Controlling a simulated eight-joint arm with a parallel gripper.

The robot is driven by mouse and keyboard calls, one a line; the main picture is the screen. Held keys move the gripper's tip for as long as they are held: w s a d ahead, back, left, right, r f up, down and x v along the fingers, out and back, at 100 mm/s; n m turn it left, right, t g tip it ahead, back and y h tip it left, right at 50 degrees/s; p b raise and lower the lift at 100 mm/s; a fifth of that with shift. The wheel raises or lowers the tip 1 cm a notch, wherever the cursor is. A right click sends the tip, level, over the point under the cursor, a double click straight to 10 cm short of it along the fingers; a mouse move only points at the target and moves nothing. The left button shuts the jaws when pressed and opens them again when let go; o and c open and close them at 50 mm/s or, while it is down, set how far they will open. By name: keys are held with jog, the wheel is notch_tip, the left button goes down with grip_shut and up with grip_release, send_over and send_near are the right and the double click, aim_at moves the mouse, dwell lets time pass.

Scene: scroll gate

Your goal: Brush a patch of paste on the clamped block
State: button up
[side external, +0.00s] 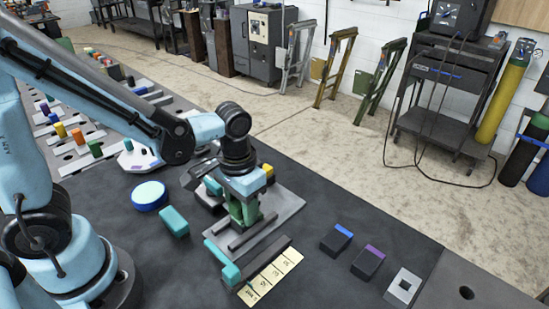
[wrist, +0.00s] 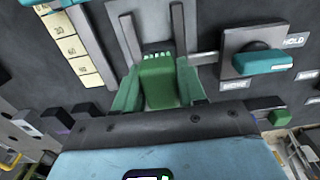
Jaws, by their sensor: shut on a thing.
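My gripper (side external: 243,213) points down over a grey fixture plate (side external: 285,207) in the side view. In the wrist view my gripper (wrist: 158,90) has its green fingers shut on a green piece (wrist: 160,82), with a pale-and-dark striped end that may be bristles. The held piece is at the two parallel grey bars (wrist: 178,30); I cannot tell whether it touches anything. A teal handle (wrist: 262,62) on a grey body lies to the right, beside a label reading HOLD. No clamped block or paste patch can be made out; my gripper hides the spot below it.
A numbered cream strip (side external: 270,278) and a teal-ended slide (side external: 230,274) lie in front. A blue round tin (side external: 150,195) and teal block (side external: 174,221) stand left. Dark blocks with blue (side external: 337,240) and purple (side external: 368,262) tops and a holed grey block (side external: 404,287) stand right.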

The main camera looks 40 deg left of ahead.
jog(key=shift+a+f, duration=0.3)
jog(key=shift+a, duration=0.6)
jog(key=shift+a+r, duration=0.25)
jog(key=shift+a, duration=0.15)
jog(key=shift+a+f, duration=0.15)
jog(key=shift+a, duration=0.1)
jog(key=shift+d+r, duration=0.25)
jog(key=shift+d, duration=0.7)
jog(key=shift+d+f, duration=0.25)
jog(key=shift+d, duration=0.9)
jog(key=shift+d+r, duration=0.15)
jog(key=shift+d, duration=0.75)
notch_tip(320, 180, up, 8)
jog(key=shift+f, duration=0.2)
